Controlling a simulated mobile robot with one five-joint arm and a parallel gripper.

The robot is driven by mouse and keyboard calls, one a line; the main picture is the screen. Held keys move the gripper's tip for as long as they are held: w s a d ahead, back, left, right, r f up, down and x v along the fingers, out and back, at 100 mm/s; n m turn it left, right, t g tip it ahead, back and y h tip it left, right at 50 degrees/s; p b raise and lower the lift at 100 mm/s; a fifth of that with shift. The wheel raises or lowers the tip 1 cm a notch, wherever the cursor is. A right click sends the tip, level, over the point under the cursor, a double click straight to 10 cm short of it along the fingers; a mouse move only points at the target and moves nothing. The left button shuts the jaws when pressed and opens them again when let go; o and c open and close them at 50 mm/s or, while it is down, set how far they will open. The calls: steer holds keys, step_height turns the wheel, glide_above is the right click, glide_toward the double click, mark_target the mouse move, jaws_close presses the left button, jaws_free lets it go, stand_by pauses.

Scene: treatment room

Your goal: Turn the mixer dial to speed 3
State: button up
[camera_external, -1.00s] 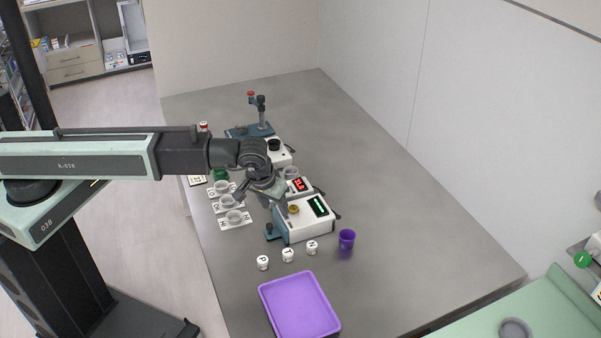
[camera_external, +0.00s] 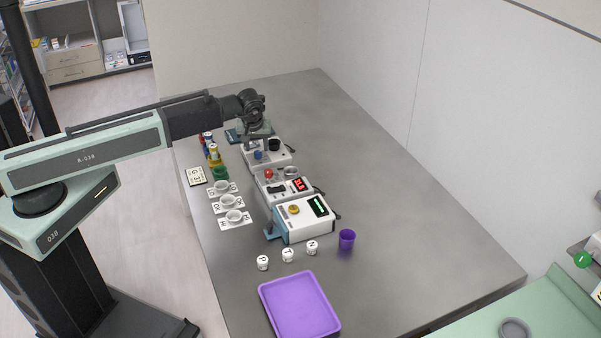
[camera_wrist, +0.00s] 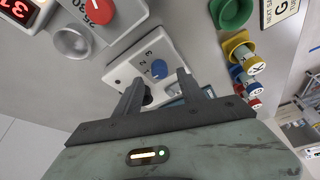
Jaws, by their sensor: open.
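The mixer (camera_external: 277,161) is a white box at the back of the row of devices. Its round blue dial (camera_external: 258,155) is on the top face. In the wrist view the blue dial (camera_wrist: 160,77) shows between my fingers, with printed numbers beside it; I cannot tell which number it points at. My gripper (camera_wrist: 159,79) is open, its two grey fingers spread either side of the dial in the picture and apparently above it. In the external view my gripper (camera_external: 252,140) is small and hangs over the mixer.
A device with a red knob (camera_wrist: 97,10) and a red display stands beside the mixer. A device with a green display (camera_external: 318,206) is nearer the front. Capped bottles (camera_external: 214,153) and white cups (camera_external: 234,216) stand to the left. The table's right side is clear.

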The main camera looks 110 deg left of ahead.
mark_target(258, 152)
steer(key=b+x, duration=0.1)
steer(key=x, duration=0.2)
steer(key=shift+f+b, duration=0.2)
steer(key=shift+b, duration=0.2)
steer(key=shift+r, duration=0.1)
jaws_close()
